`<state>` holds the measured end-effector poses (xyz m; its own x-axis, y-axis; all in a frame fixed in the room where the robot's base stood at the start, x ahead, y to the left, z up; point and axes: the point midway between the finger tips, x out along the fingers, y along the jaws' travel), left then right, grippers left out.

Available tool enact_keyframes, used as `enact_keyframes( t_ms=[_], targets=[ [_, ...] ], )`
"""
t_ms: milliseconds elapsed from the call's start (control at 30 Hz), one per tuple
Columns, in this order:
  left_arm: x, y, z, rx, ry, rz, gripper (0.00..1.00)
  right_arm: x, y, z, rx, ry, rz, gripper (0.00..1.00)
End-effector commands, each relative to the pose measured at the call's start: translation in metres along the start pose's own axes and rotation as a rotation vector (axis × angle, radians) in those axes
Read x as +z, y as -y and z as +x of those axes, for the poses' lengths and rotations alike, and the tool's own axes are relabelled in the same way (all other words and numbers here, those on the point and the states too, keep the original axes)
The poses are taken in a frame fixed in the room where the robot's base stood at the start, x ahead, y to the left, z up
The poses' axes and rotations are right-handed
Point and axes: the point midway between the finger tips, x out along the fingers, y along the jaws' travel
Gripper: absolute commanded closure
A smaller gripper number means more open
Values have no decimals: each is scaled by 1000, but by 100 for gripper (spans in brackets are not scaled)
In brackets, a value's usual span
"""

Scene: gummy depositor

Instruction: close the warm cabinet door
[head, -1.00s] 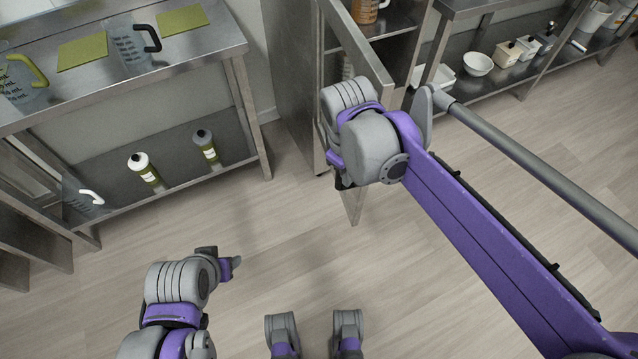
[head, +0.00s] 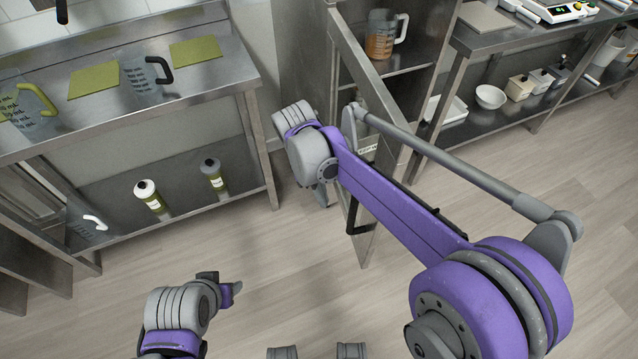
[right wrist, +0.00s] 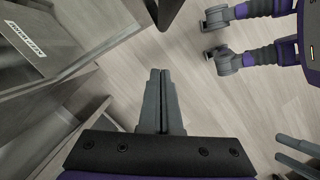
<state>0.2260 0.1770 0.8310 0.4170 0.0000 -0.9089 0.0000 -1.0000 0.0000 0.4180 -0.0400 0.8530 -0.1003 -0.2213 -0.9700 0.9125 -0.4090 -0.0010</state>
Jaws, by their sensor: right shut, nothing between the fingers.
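The warm cabinet (head: 302,55) stands at the top middle of the head view, its inside and a shelf showing. Its steel door (head: 366,85) stands open, swung out toward me, with a black handle (head: 354,218) low on it. My right arm crosses in front of the door and hides part of it. My right gripper (head: 321,194) is left of the door, apart from the handle. In the right wrist view its fingers (right wrist: 160,100) are shut and empty, and a labelled grey panel (right wrist: 45,45) lies to the left. My left gripper (head: 228,291) is low over the floor; its jaws are unclear.
A steel table (head: 235,65) with jugs and green mats stands left, bottles on its lower shelf. A jug of amber liquid (head: 382,38) stands in the cabinet. Another steel bench (head: 470,45) is at right. The floor (head: 290,265) between is clear.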

Motion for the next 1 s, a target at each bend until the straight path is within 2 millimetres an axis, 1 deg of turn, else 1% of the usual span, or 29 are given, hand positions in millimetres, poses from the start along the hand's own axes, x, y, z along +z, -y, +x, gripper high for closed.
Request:
enact_keyframes(
  t_ms=[33,133,200,300,400,533,867,1000],
  targets=[
    [1,0,2,0,1,0,47,0,0,13,0,0,1,100],
    [2,0,4,0,1,0,47,0,0,32,0,0,0,100],
    [2,0,3,0,1,0,47,15,0,32,0,0,4,100],
    [1,0,3,0,1,0,47,27,0,34,0,0,2,100],
    [1,0,2,0,1,0,47,35,0,36,0,0,2,100],
    [1,0,2,0,1,0,47,39,0,37,0,0,0,100],
    [1,0,2,0,1,0,47,40,0,37,0,0,-1,100],
    [1,0,2,0,1,0,47,46,-3,39,4,0,-14,100]
  ],
)
